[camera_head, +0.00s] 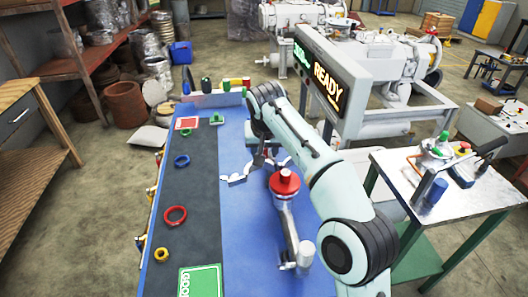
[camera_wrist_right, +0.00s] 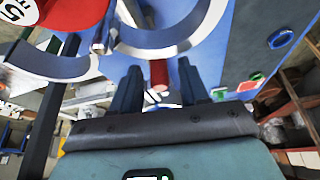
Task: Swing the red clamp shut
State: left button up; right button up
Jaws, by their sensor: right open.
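The clamp shows in the right wrist view as curved silver bands (camera_wrist_right: 170,52) standing apart, with a short red cylinder (camera_wrist_right: 158,74) beside them. In the head view a silver piece of it (camera_head: 235,179) shows left of a round red-topped part (camera_head: 284,183). That red disc, marked with a 5, fills the upper left of the wrist view (camera_wrist_right: 65,22). My right gripper (camera_wrist_right: 158,90) is open, its two fingers on either side of the red cylinder in the picture; I cannot tell whether they touch it. In the head view my arm partly hides this area. My left gripper is not in view.
A silver pipe (camera_head: 291,228) runs toward the front of the blue bench (camera_head: 240,270). A READY display (camera_head: 328,85) stands behind my arm. A side table (camera_head: 400,165) is at the right.

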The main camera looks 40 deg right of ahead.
grip_shut()
